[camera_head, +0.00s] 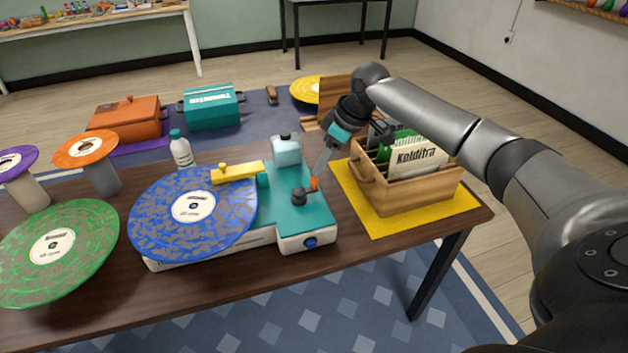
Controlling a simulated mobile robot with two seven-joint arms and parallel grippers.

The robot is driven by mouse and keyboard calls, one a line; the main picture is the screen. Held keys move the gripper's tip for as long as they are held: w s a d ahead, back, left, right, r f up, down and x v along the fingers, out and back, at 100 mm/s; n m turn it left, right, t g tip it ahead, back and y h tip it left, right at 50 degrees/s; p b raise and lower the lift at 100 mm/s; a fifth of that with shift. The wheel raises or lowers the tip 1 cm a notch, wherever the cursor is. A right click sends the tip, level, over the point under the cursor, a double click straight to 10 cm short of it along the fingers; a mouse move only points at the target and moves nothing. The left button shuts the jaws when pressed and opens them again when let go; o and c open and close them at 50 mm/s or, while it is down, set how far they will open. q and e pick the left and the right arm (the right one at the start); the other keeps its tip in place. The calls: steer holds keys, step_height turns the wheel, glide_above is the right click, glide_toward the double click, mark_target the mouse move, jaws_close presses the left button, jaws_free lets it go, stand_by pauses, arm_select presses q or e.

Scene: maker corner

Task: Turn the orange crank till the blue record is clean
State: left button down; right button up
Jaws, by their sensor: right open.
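The blue record (160,212) lies flat on the white and teal cleaning machine (318,228), and grey patches cover much of its face. A yellow arm (238,172) reaches over the record's far edge. The orange crank handle (314,185) stands up beside a dark hub (299,196) on the machine's teal top. My right gripper (319,172) points down with its fingertips at the orange handle. It is open; I cannot tell whether the fingers touch the handle. My left gripper is not in view.
A wooden record crate (418,198) stands on a yellow mat (377,225) at the right. A green record (85,232) sits at the left, with purple (12,160) and orange (86,148) discs on stands behind. A white bottle (181,153) stands behind the machine.

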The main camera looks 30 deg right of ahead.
steer(key=b+x, duration=0.1)
steer(key=x, duration=0.5)
steer(key=shift+w+f, duration=0.15)
steer(key=shift+f, duration=0.15)
jaws_close()
